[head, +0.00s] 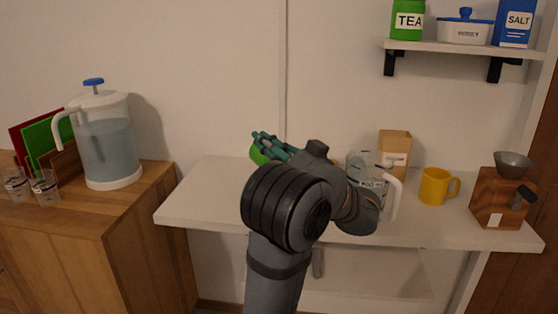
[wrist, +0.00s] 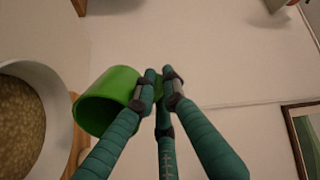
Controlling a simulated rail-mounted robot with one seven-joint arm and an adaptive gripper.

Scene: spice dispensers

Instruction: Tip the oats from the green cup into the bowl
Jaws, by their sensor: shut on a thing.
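The green cup (wrist: 104,98) is in my gripper (wrist: 159,84), whose teal fingers are closed at the cup's right side in the wrist view. The cup looks tilted, and I cannot tell whether oats are in it. A white bowl (wrist: 62,108) with a tan, grainy mass like oats inside is cut off by the left edge of the wrist view, beside the cup. In the head view the cup (head: 257,156) shows only partly behind my gripper (head: 270,144), over the white shelf. The bowl is not visible there.
The white shelf (head: 190,203) holds a clear container with a white handle (head: 395,198), a brown carton (head: 395,146), a yellow mug (head: 434,187) and a wooden grinder (head: 495,203) on the right. A water jug (head: 108,145) stands on the left cabinet. The shelf's left end is clear.

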